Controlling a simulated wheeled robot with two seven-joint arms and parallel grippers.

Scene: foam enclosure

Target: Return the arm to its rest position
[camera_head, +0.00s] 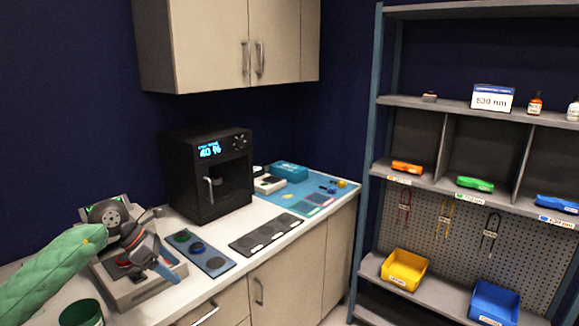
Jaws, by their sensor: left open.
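My left arm in a green sleeve (52,273) comes in from the left. My left gripper (150,264) is open and hangs over a grey bench device (122,296) at the left end of the white counter. I see nothing between its fingers. I cannot tell whether the fingers touch the device, which the gripper partly hides. My right gripper is not in view.
A black oven-like box (178,172) with a lit display stands behind. A blue-grey strip with round pads (215,265) and a dark strip (262,236) lie on the counter. Cabinets (215,45) hang above. A shelf rack with bins (403,270) stands right.

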